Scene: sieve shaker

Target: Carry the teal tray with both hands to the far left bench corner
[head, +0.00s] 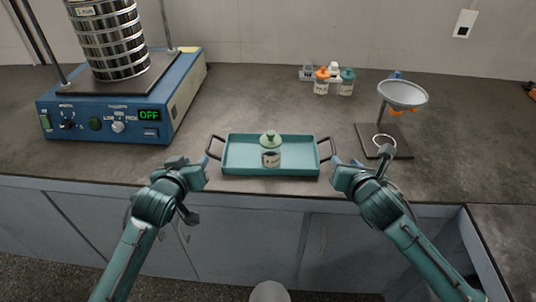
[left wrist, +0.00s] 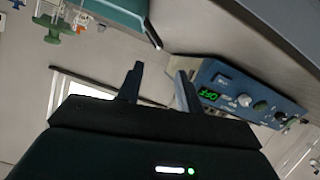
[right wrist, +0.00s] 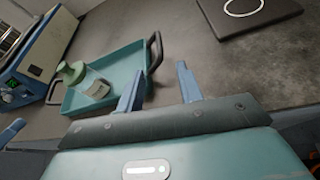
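The teal tray (head: 240,168) lies on the bench near its front edge, with a dark handle at each end. A small jar with a green lid (head: 270,150) stands in it. My left gripper (head: 203,165) is just outside the left handle (head: 213,147). In the left wrist view its fingers (left wrist: 160,70) are apart and empty, with the tray (left wrist: 118,12) beyond them. My right gripper (head: 337,163) is just outside the right handle (head: 326,148). In the right wrist view its fingers (right wrist: 160,70) are apart, with the handle (right wrist: 155,55) beyond the tips.
The blue sieve shaker (head: 110,118) with its sieve stack (head: 110,40) occupies the back left; its display reads OFF. A funnel stand (head: 384,140) is at the right. Several small bottles (head: 322,82) stand at the back. Bench between shaker and tray is clear.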

